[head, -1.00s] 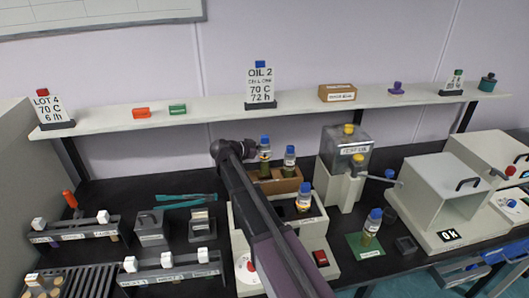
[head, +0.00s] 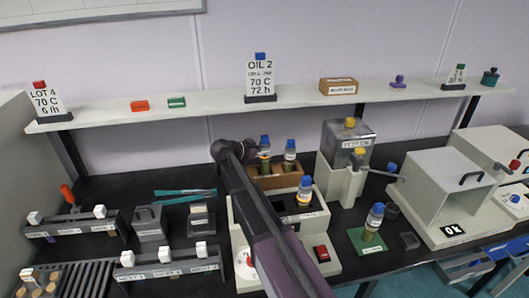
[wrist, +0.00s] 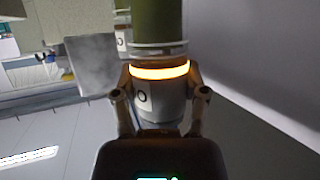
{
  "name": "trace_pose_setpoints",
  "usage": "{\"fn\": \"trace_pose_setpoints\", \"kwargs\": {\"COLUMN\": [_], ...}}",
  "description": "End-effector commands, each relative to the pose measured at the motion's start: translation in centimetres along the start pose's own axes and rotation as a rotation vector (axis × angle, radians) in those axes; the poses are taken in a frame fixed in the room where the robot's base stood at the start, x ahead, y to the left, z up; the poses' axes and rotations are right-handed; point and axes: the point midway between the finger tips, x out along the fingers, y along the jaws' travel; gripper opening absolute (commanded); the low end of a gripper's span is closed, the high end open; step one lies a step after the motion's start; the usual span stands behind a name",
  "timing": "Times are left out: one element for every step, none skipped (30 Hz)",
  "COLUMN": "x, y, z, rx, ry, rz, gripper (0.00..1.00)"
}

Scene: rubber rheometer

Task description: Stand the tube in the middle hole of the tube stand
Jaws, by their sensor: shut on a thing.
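The tube (head: 265,150), blue-capped with a pale label and green contents, stands roughly upright at the wooden tube stand (head: 282,182). In the head view its lower end overlaps the stand; how deep it sits, and in which hole, I cannot tell. My gripper (wrist: 160,100) is shut around the tube's label part in the wrist view, with the green part of the tube (wrist: 158,22) beyond the fingers. Another blue-capped tube (head: 289,152) stands to the right in the stand.
A blue-capped tube (head: 304,194) stands in the pale device in front. Another (head: 373,222) stands on a green mat (head: 360,244).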

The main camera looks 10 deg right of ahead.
Motion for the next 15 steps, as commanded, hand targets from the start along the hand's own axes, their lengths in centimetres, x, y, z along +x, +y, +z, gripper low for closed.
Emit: {"fn": "trace_pose_setpoints", "kwargs": {"x": [0.1,0.2,0.2,0.3,0.3,0.4,0.4,0.4,0.5,0.5,0.6,0.6,0.7,0.7,0.8], "y": [0.0,0.0,0.0,0.0,0.0,0.0,0.0,0.0,0.0,0.0,0.0,0.0,0.0,0.0,0.0], "z": [0.3,0.4,0.6,0.7,0.8,0.9,1.0,1.1,1.2,1.3,1.4,1.5,1.6,1.7,1.9], "rx": [0.0,0.0,0.0,0.0,0.0,0.0,0.0,0.0,0.0,0.0,0.0,0.0,0.0,0.0,0.0], "ry": [0.001,0.001,0.001,0.001,0.001,0.001,0.001,0.001,0.001,0.001,0.001,0.001,0.001,0.001,0.001], "rz": [0.0,0.0,0.0,0.0,0.0,0.0,0.0,0.0,0.0,0.0,0.0,0.0,0.0,0.0,0.0], "gripper": [0.0,0.0,0.0,0.0,0.0,0.0,0.0,0.0,0.0,0.0,0.0,0.0,0.0,0.0,0.0]}}
